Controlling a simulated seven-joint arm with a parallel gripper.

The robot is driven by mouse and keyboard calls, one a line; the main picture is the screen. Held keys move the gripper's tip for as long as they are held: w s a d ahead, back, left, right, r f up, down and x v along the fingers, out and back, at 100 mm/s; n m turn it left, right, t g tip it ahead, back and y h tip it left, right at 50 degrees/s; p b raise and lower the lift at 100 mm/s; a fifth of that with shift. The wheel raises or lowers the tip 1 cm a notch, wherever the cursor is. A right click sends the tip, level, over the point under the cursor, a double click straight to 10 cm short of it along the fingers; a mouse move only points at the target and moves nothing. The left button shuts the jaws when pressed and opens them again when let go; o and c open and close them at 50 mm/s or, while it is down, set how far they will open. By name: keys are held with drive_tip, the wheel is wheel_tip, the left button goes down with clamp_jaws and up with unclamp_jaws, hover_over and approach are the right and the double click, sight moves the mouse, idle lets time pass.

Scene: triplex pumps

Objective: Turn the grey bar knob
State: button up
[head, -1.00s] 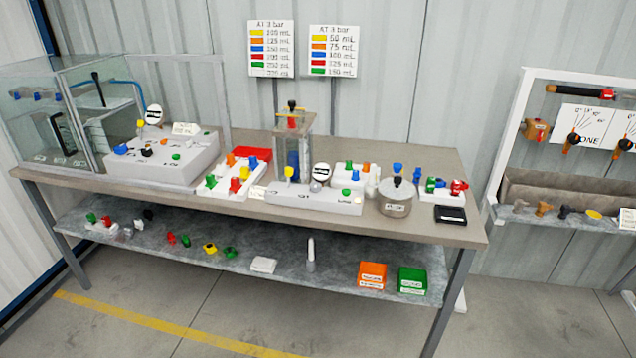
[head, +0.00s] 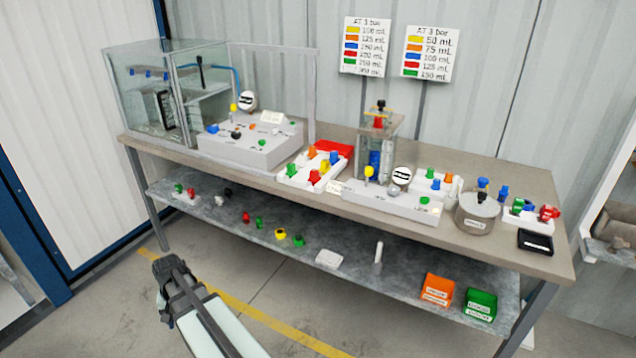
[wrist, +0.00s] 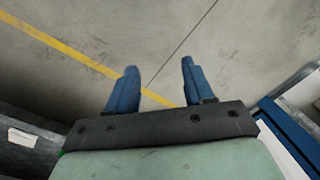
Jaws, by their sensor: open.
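I cannot pick out the grey bar knob for certain in the head view; the knobs there are small. The left white console (head: 250,150) carries several small knobs, blue, black, orange and green among them. The middle white console (head: 390,203) has a yellow knob, a green knob and a greyish round part (head: 392,190). My gripper (head: 168,266) is in front of the bench at lower left, well apart from both consoles. In the wrist view, my gripper (wrist: 160,68) has its two blue fingers spread, with only floor between them.
The bench top (head: 455,165) also holds a glass tank, a clear column and a grey pot (head: 477,212). The lower shelf (head: 215,215) holds loose knobs, an orange bin (head: 437,290) and a green bin (head: 480,303). The floor in front is open.

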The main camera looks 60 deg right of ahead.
drive_tip(key=s+d+r+m+t, duration=0.1)
drive_tip(key=d+r+m, duration=0.3)
drive_tip(key=d, duration=0.6)
drive_tip(key=d+r+m, duration=0.3)
drive_tip(key=d+r, duration=0.1)
drive_tip(key=d, duration=0.6)
drive_tip(key=s+d+r+m+t, duration=0.1)
drive_tip(key=s+d+r+m, duration=0.35)
drive_tip(key=d, duration=0.45)
drive_tip(key=s+d+r+m, duration=0.3)
drive_tip(key=s+d+r, duration=0.15)
drive_tip(key=d, duration=0.55)
drive_tip(key=m+t, duration=0.2)
drive_tip(key=m, duration=1)
approach(395, 188)
drive_tip(key=shift+h, duration=0.3)
drive_tip(key=x, duration=0.8)
drive_tip(key=shift+a+f, duration=0.2)
drive_tip(key=shift+a, duration=0.1)
drive_tip(key=shift+c, duration=0.2)
